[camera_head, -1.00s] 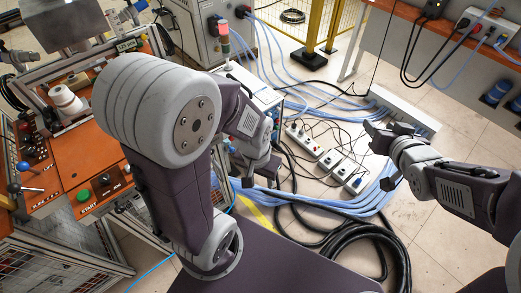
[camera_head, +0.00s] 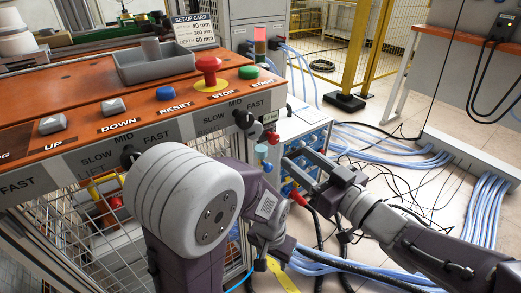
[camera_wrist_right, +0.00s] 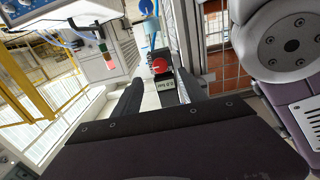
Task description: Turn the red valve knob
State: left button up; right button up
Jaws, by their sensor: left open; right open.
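In the right wrist view the red knob (camera_wrist_right: 160,66) shows ahead, between the two fingers, beside a small label plate. My right gripper (camera_head: 294,158) is open and empty, its fingers pointing toward the knob with a gap still between. It also shows in the right wrist view (camera_wrist_right: 159,78). My left gripper (camera_head: 270,256) is lower, beside the machine, and appears open and empty.
The orange panel (camera_head: 85,100) carries a red STOP button (camera_head: 208,72), other buttons and a grey tray (camera_head: 152,62). A white box with blue fittings (camera_head: 305,128) stands behind the right gripper. Blue hoses (camera_head: 385,150) and black cables cover the floor to the right.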

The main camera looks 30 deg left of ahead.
aim_at(276, 139)
jog(key=x, duration=0.7)
jog(key=shift+a, duration=0.25)
jog(key=shift+w+a+r, duration=0.2)
jog(key=shift+w+a, duration=0.05)
jog(key=shift+a, duration=0.15)
grip_shut()
